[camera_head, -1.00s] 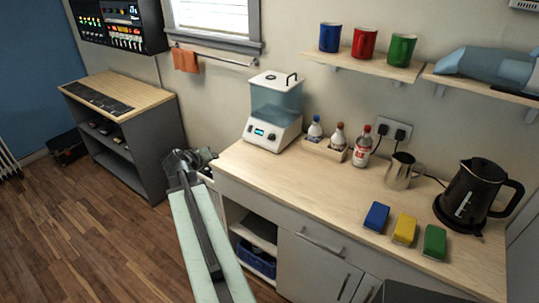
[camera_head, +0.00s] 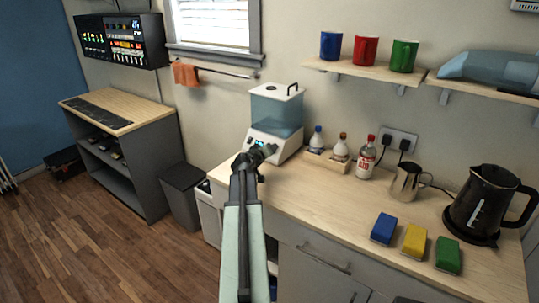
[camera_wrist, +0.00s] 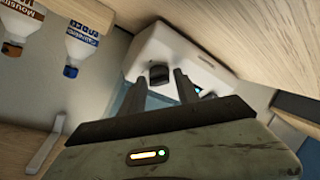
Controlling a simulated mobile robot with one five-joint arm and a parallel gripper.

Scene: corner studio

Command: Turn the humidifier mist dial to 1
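The humidifier (camera_head: 276,112) stands on the wooden counter, with a blue see-through tank on a white base. In the wrist view the picture is turned about, and the white base (camera_wrist: 185,48) shows a dark dial (camera_wrist: 159,76). A second dark knob (camera_wrist: 209,96) and a lit cyan display (camera_wrist: 197,90) are partly hidden by my finger. My gripper (camera_head: 263,152) is in front of the base. Its two fingers are apart in the wrist view (camera_wrist: 162,76), with the first dial between their tips in the picture. I cannot tell whether they touch it. Dial marks are not readable.
A small crate (camera_head: 326,161) with two bottles stands right of the humidifier, beside a red-capped bottle (camera_head: 366,158). A metal jug (camera_head: 407,181), a black kettle (camera_head: 482,205) and sponges (camera_head: 414,241) are farther right. A bin (camera_head: 183,192) stands left of the counter.

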